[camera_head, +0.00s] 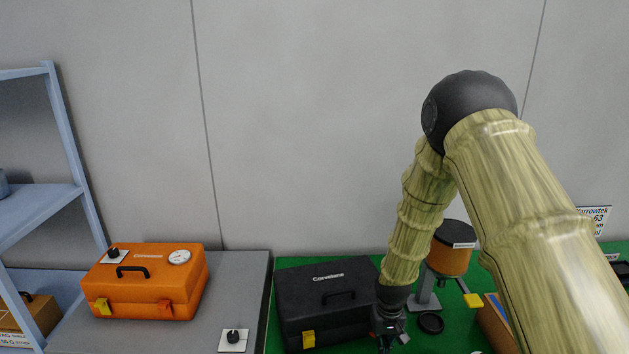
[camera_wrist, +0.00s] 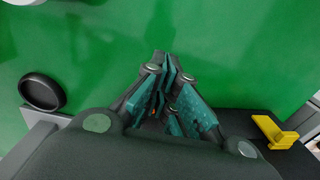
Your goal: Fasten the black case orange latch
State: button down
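The black case (camera_head: 325,295) stands closed on the green bench top, left of my arm in the head view. A yellow latch (camera_head: 308,340) shows on the left of its front. In the wrist view, part of the black case (camera_wrist: 240,125) and the yellow latch (camera_wrist: 275,131) are at the lower right. My gripper (camera_head: 385,342) is by the case's front right corner, pointing down. In the wrist view, my gripper's fingertips (camera_wrist: 166,62) are together, with no object visible between them. A tiny orange spot shows among the fingers; the orange latch itself cannot be made out.
An orange case (camera_head: 150,285) sits on the grey bench at left, beside a knob plate (camera_head: 233,340). A black and orange device (camera_head: 452,255) on a stand and a black round dish (camera_head: 430,322) are right of my gripper. Green surface (camera_wrist: 230,50) ahead of the fingertips is clear.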

jog(key=shift+s+d, duration=0.15)
jog(key=shift+s, duration=0.75)
jog(key=shift+r+p, duration=0.2)
jog(key=shift+p, duration=0.1)
notch_tip(320, 180, up, 8)
jog(key=p, duration=0.4)
jog(key=shift+f+p, duration=0.15)
jog(key=shift+p, duration=0.15)
jog(key=shift+f, duration=0.1)
